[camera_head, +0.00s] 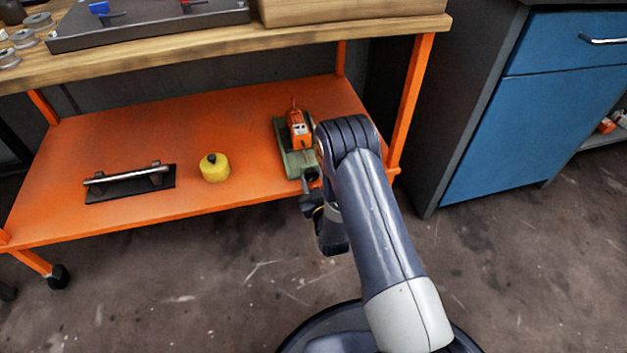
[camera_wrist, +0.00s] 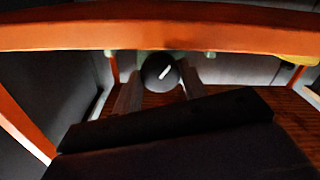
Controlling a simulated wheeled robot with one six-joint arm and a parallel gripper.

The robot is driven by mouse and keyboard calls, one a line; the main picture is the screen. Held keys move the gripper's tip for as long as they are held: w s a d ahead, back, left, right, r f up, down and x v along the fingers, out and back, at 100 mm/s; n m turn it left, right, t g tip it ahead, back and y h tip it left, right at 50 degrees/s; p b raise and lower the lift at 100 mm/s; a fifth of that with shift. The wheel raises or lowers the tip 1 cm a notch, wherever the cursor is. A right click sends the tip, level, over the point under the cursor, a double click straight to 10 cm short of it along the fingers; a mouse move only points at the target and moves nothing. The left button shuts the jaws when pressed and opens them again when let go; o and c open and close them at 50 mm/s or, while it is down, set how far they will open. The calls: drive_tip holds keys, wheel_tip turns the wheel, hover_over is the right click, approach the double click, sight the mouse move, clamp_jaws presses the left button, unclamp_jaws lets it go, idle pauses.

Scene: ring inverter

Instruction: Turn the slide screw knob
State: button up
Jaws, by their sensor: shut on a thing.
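The slide device has a green base (camera_head: 292,160) with an orange block (camera_head: 299,128) on top. It stands at the right end of the orange shelf, with its near end partly hidden by my arm. The round black knob (camera_wrist: 160,71) with a white line, slanted up to the right, shows in the wrist view. My gripper (camera_wrist: 161,88) is shut on the knob, one finger at each side of it. In the head view my gripper (camera_head: 311,186) is at the device's near end, and the fingertips are hard to make out.
A yellow round container (camera_head: 214,168) and a black plate with a metal bar handle (camera_head: 130,182) lie left on the orange shelf (camera_head: 240,125). An orange table leg (camera_head: 410,105) stands close right of my arm. A wooden tabletop (camera_head: 205,45) overhangs the shelf.

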drive_tip(key=shift+n, duration=0.8)
drive_tip(key=o, duration=1)
drive_tip(key=p+v, duration=0.3)
drive_tip(key=v, duration=0.8)
